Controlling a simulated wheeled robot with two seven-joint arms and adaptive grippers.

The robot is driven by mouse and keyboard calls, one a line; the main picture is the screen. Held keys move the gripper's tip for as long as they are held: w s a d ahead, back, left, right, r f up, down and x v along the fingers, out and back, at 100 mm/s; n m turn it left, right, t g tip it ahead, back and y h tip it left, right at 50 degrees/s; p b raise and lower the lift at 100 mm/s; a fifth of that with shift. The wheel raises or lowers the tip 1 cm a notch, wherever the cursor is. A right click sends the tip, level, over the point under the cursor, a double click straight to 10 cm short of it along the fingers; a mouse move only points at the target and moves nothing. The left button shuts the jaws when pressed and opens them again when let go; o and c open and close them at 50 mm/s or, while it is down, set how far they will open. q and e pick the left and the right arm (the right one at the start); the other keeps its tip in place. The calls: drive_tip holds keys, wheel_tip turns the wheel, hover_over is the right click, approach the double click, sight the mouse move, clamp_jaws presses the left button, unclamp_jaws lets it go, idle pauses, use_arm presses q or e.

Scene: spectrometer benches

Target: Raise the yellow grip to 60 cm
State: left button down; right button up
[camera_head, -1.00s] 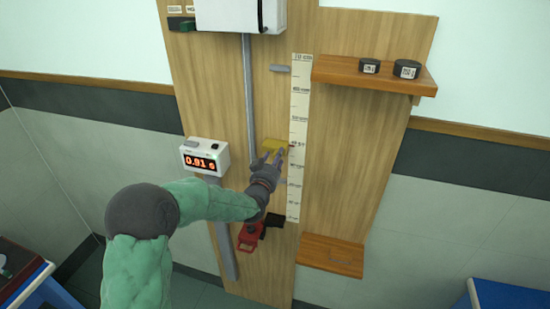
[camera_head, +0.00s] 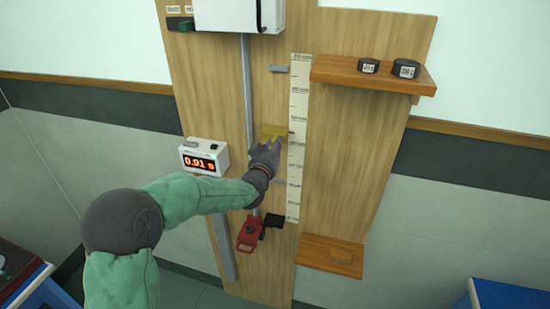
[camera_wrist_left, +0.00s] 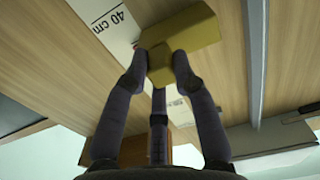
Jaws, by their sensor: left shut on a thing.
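The yellow grip (camera_head: 274,130) is on the wooden board, just left of the white height scale (camera_head: 298,140). My left gripper (camera_head: 268,146) is shut on the yellow grip from below and in front, covering part of it. In the left wrist view the fingers of my left gripper (camera_wrist_left: 160,78) close on a small block under the yellow grip (camera_wrist_left: 185,38). The scale (camera_wrist_left: 108,25) beside it shows a "40 cm" mark there. The scale numbers in the head view are too small to read. My right gripper is not in view.
A grey vertical rail (camera_head: 248,90) runs left of the grip. A timer (camera_head: 204,158) reads 0.91 s. A grey peg (camera_head: 279,69) sits higher by the scale. A shelf (camera_head: 345,75) with two dark weights stands right. A red clamp (camera_head: 250,234) is below.

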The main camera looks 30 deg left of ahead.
use_arm(q)
wheel_tip(320, 180, up, 15)
drive_tip(key=p, duration=0.3)
drive_tip(key=shift+a+f, duration=0.1)
drive_tip(key=c, duration=1.1)
unclamp_jaws()
drive_tip(key=shift+a, duration=0.15)
drive_tip(key=shift+f, duration=0.1)
drive_tip(key=v, duration=1.2)
